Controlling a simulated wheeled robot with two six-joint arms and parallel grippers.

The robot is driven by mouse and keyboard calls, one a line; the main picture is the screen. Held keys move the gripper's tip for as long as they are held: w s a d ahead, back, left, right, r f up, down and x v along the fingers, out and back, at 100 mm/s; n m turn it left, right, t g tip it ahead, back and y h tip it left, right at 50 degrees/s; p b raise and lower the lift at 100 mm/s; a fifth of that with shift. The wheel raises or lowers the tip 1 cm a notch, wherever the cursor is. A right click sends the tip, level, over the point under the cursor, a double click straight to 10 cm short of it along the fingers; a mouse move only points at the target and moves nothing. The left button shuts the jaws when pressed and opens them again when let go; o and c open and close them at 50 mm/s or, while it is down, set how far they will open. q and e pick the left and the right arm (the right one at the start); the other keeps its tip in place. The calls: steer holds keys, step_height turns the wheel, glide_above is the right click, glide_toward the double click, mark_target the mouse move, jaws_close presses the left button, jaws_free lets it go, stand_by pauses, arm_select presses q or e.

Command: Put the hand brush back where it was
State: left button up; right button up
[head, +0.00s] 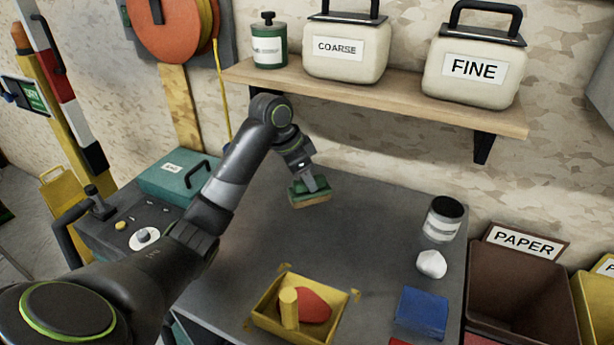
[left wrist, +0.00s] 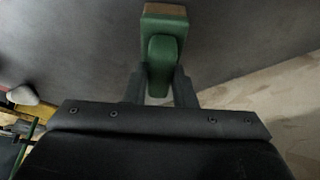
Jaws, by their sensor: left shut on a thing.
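The hand brush (head: 309,191) has a green body and a tan underside. My left gripper (head: 316,181) is shut on its green handle. In the left wrist view the brush (left wrist: 164,22) shows between the two fingers of the left gripper (left wrist: 160,85), with its green grip held between them. In the head view it is over the back part of the dark grey worktop (head: 350,245), below the shelf. I cannot tell whether the brush touches the worktop. My right gripper is not in view.
A yellow tray (head: 270,325) holds a yellow cylinder and a red piece. A teal box (head: 172,176) stands at left. The wooden shelf (head: 400,98) overhangs the back.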

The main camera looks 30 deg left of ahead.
arm_select(q)
steer(key=shift+s+a, duration=0.1)
steer(key=shift+a, duration=0.05)
steer(key=o, duration=0.5)
steer(key=shift+f, duration=0.15)
steer(key=o, duration=0.4)
steer(key=p+v, duration=0.1)
steer(key=v, duration=0.7)
steer(key=shift+f, duration=0.15)
